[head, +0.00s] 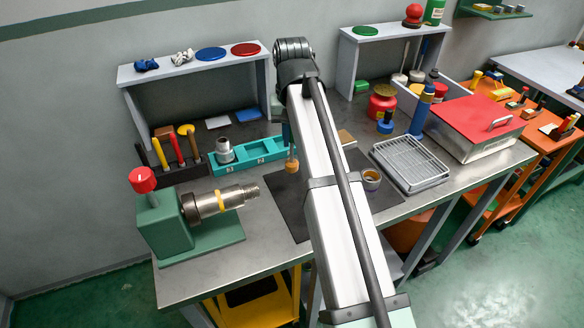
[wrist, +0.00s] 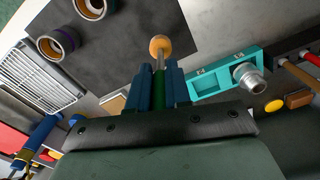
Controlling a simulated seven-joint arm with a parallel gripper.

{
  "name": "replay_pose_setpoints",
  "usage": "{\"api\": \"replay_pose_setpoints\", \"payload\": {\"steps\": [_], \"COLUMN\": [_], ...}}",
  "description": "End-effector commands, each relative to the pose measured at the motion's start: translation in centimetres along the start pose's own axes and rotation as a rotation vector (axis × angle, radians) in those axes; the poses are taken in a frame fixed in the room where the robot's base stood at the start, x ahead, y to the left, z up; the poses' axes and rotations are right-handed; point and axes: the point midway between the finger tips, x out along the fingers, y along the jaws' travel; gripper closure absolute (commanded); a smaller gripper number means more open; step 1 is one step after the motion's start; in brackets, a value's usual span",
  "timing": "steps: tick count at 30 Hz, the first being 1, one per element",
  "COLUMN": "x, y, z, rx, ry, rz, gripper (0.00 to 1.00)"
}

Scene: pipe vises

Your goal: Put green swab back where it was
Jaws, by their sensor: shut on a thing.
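My gripper (wrist: 159,68) is shut on the green swab, with its blue fingers on either side of the handle. The green swab (wrist: 159,88) shows a green shaft and a round orange-tan tip in the wrist view, the tip pointing away from the palm. In the head view the swab's tip (head: 292,166) hangs down over the dark mat (head: 290,205), just right of the teal tray (head: 262,150). My arm hides part of the gripper there. I cannot tell whether the tip touches anything.
A green vise (head: 165,222) holds a threaded pipe (head: 225,200) at front left. A grey fitting (head: 224,151) stands in the teal tray. A ring (head: 371,179) sits on the mat's right, beside a wire rack (head: 410,163). White-ended tools (head: 400,77) stand by the right shelf (head: 390,38).

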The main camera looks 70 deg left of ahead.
Motion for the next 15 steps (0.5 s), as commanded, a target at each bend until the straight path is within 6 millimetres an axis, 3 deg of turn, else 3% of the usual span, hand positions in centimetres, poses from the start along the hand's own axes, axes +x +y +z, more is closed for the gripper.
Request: {"api": "replay_pose_setpoints", "payload": {"steps": [6,15], "x": [3.5,6.0], "y": [0.1,0.1], "z": [0.1,0.1], "rx": [0.001,0.001], "ry": [-0.001,-0.001], "rz": [0.000,0.000], "gripper": [1.00,1.00]}}
